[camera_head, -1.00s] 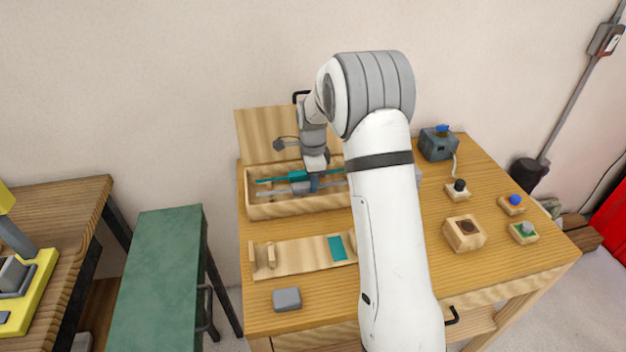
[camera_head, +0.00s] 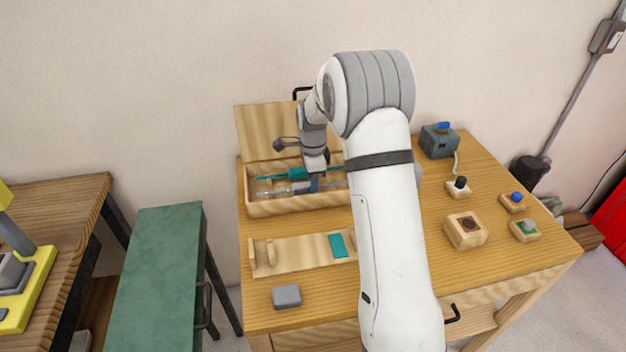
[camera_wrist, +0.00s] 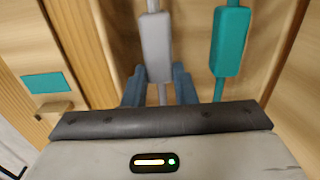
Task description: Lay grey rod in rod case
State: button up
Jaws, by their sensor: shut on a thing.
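The grey rod (camera_wrist: 157,48) has a thick grey sleeve around its middle. It lies low inside the open rod case (camera_head: 296,209), along the front side. My gripper (camera_wrist: 160,82) is shut on the grey rod just beside its sleeve; the fingers reach down into the case. A teal rod (camera_wrist: 230,40) lies in the case behind it, parallel and apart. It also shows in the head view (camera_head: 296,174). Whether the grey rod touches the case floor cannot be told. My arm hides the right end of the case.
The case lid (camera_head: 265,130) stands open at the back. In front lies a wooden rack (camera_head: 295,256) with a teal patch, and a grey block (camera_head: 286,296). Small button boxes and a blue-grey device (camera_head: 439,144) stand on the right.

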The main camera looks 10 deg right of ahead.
jog(key=shift+f, duration=0.2)
jog(key=o, duration=1.1)
notch_tip(320, 180, up, 8)
jog(key=shift+f+b, duration=0.1)
jog(key=shift+b, duration=0.3)
jog(key=s+r+n+t, duration=0.1)
jog(key=s+r+n, duration=0.3)
jog(key=s, duration=0.4)
jog(key=s+r+n, duration=0.4)
jog(key=s+r, duration=0.1)
jog(key=s, duration=0.2)
jog(key=s+n, duration=0.3)
jog(key=s, duration=0.3)
jog(key=s+f+n+t, duration=0.1)
jog(key=s+n, duration=0.2)
jog(key=s, duration=0.3)
jog(key=s+n, duration=0.4)
jog(key=s, duration=0.2)
jog(key=shift+s+d+f+t, duration=0.1)
jog(key=shift+d+f+t, duration=0.15)
jog(key=shift+f+t, duration=0.15)
